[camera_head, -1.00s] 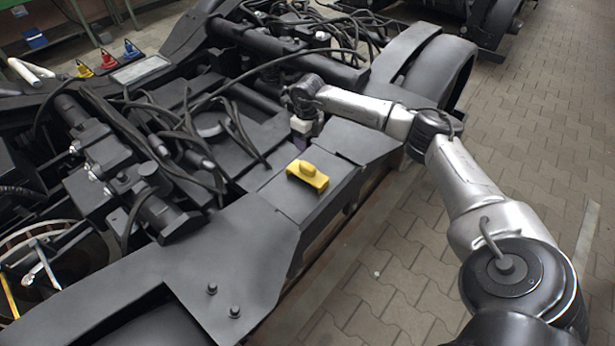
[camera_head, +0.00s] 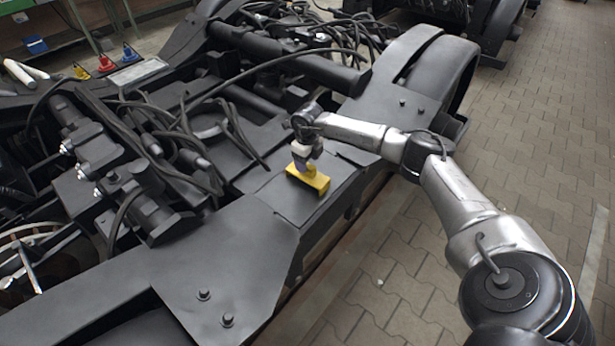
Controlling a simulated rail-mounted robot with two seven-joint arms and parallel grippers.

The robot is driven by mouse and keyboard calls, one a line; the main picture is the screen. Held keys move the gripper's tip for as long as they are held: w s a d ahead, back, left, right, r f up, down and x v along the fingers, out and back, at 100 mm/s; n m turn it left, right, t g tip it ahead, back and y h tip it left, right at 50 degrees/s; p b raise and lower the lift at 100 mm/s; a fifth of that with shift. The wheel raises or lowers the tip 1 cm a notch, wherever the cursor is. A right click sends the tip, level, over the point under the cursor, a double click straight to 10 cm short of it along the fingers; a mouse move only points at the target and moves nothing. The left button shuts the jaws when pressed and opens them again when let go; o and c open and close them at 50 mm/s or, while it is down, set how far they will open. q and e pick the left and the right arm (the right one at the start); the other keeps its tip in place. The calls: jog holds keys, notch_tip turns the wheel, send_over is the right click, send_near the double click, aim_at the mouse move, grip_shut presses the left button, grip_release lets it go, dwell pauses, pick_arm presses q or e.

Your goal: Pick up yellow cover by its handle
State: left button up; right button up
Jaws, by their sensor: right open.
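The yellow cover (camera_head: 317,184) lies on the flat dark top of the bogie frame (camera_head: 222,255), right of the picture's middle. My right gripper (camera_head: 305,168) points down at the cover's handle from above. Its fingers overlap the cover's far left part in the picture and hide the handle. The gripper is open; I cannot tell whether the fingers touch the cover. My left gripper is not in view.
Cables and dark machinery (camera_head: 120,170) fill the bogie to the left. Small yellow, red and blue items (camera_head: 106,62) stand by a grey tray (camera_head: 138,73) at the upper left. The paved floor (camera_head: 540,150) at the right is clear.

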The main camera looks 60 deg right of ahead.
aim_at(308, 165)
notch_tip(308, 165, down, 3)
jog(key=shift+b, duration=0.6)
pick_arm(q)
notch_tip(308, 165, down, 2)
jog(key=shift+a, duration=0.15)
pick_arm(e)
jog(key=shift+r, duration=0.1)
jog(key=shift+c, duration=0.5)
jog(key=c, duration=1)
jog(key=shift+o, duration=0.2)
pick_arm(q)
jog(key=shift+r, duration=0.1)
pick_arm(e)
jog(key=shift+r, duration=0.1)
